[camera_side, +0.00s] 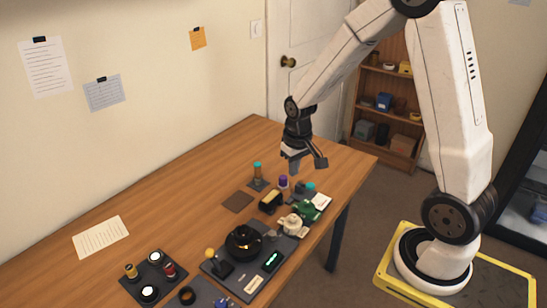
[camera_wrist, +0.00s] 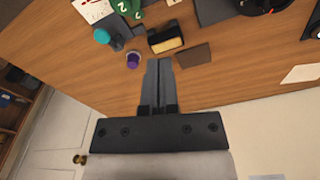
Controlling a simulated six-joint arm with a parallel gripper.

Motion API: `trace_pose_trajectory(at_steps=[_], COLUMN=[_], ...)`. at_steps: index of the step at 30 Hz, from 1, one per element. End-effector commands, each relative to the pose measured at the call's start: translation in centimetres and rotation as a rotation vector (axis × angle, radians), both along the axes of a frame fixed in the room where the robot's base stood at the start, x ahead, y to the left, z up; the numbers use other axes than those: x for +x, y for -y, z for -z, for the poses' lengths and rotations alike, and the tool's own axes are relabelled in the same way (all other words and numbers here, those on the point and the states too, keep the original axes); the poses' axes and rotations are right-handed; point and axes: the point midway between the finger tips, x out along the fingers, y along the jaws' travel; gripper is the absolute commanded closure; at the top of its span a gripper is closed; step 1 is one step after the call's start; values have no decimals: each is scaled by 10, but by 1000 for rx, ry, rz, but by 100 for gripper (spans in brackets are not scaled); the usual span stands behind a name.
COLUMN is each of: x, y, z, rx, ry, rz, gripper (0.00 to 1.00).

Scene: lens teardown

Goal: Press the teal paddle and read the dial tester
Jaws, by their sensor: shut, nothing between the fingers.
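My gripper (camera_side: 294,168) is above the far right part of the table, pointing down, with its dark fingers together and empty. The shut fingers also show in the wrist view (camera_wrist: 160,63). A round teal piece (camera_side: 310,187) sits by a dark grey part below and right of my gripper; in the wrist view it is at upper left (camera_wrist: 101,36), apart from the fingers. A teal-topped post (camera_side: 257,168) stands on a dark base to the left. I cannot tell for certain which teal piece is the paddle. No dial face is readable.
A purple-capped piece (camera_side: 283,181) and a black and yellow block (camera_side: 270,202) stand close to my gripper. A brown mat (camera_side: 238,201) lies beside them. A green object (camera_side: 309,210), a cream piece (camera_side: 291,224) and a black round part (camera_side: 243,242) are nearer. The table's left is mostly clear.

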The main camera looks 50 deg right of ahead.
Motion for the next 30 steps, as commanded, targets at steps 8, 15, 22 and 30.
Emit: trace_pose_trajectory(at_steps=[8, 15, 22, 30], x=[20, 25, 24, 25], y=[62, 109, 130, 133], z=[22, 40, 49, 50], rx=[27, 52, 65, 67], ry=[-76, -126, -150, -152], rz=[136, 230, 274, 279], gripper=[100, 100, 100, 100])
